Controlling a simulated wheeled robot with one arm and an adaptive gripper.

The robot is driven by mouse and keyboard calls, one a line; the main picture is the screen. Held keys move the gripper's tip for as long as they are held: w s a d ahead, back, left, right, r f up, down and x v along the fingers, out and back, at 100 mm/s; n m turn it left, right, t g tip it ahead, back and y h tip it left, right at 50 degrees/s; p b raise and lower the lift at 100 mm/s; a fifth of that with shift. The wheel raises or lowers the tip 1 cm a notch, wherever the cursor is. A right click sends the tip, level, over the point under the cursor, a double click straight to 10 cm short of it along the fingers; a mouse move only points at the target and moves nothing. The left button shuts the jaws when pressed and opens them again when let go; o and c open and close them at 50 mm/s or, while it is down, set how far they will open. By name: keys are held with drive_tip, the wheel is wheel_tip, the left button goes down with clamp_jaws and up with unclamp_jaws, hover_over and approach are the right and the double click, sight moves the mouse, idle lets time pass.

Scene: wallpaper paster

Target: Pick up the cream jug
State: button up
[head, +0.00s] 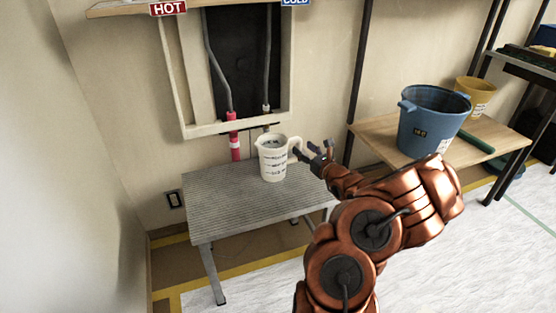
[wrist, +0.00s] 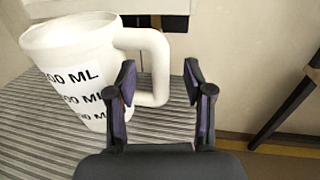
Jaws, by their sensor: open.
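The cream jug (head: 272,160) stands upright on a small grey ridged table (head: 225,205), with dark measuring marks on its side and its handle to the right. In the wrist view the jug (wrist: 72,60) fills the upper left, and its handle (wrist: 158,65) reaches toward my fingers. My gripper (head: 313,150) is just right of the handle in the head view.
A wooden bench (head: 480,148) on the right holds a blue bucket (head: 430,122) and a yellow bucket (head: 477,95). Behind the table is a wall recess with pipes, including a red one (head: 235,140). The table's left part is clear.

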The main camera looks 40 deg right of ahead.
sight(299, 147)
drive_tip(key=w, duration=0.2)
drive_tip(key=w+b, duration=0.1)
drive_tip(key=shift+d+f, duration=0.2)
drive_tip(key=shift+f, duration=0.05)
drive_tip(key=shift+w+d+r, duration=0.1)
drive_tip(key=shift+w, duration=0.25)
clamp_jaws()
idle(0.4)
